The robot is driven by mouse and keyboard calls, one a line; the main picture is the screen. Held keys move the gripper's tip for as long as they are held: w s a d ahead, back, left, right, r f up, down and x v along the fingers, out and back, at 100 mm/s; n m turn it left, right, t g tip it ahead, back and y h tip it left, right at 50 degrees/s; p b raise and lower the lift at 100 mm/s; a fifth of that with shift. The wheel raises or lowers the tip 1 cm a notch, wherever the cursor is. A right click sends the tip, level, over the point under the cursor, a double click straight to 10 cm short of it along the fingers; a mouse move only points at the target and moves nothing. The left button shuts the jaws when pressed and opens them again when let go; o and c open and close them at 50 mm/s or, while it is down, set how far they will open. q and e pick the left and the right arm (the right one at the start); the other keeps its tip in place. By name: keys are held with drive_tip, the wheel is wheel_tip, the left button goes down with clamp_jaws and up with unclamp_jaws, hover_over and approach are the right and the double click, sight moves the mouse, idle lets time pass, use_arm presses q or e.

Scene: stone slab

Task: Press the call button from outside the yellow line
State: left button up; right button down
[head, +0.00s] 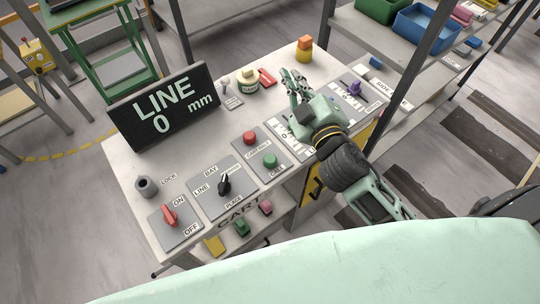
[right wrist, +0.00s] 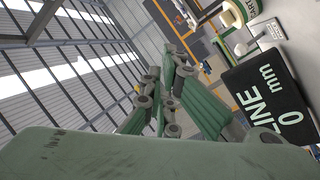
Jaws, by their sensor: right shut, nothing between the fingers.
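A green button (head: 270,160) stands on a grey plate on the bench, with a label that seems to read CALL. A red button (head: 250,138) stands on the same plate, just behind it. A dashed yellow line (head: 68,153) curves over the floor left of the bench. My right gripper (head: 293,80) is shut and empty above the bench, behind and to the right of the green button and apart from it. Its fingers fill the middle of the right wrist view (right wrist: 165,98), where the green button does not show. My left gripper is out of view.
The dark LINE 0 mm display (head: 163,107) stands upright at the bench's back left. The red ON/OFF lever (head: 170,216) and black selector (head: 224,184) lie left of the buttons. A yellow box (head: 38,57) stands far left. A shelf with a blue bin (head: 425,27) is at right.

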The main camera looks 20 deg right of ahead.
drive_tip(key=s+a+r+n+g+y, duration=0.2)
drive_tip(key=a+r+n+y, duration=0.3)
drive_tip(key=a+n+y, duration=0.4)
drive_tip(key=s+a+r+n+g+y, duration=0.1)
drive_tip(key=a+r+n+g+y, duration=0.1)
drive_tip(key=a+r+n+y, duration=0.6)
drive_tip(key=n+g+h+p, duration=0.1)
drive_tip(key=n+g+h, duration=0.8)
drive_tip(key=n, duration=0.3)
hover_over(270, 160)
drive_tip(key=w, duration=0.2)
wheel_tip(270, 160, down, 18)
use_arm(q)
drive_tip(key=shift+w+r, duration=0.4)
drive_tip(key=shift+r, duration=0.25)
use_arm(e)
drive_tip(key=shift+w+d+f, duration=0.2)
drive_tip(key=shift+d, duration=0.25)
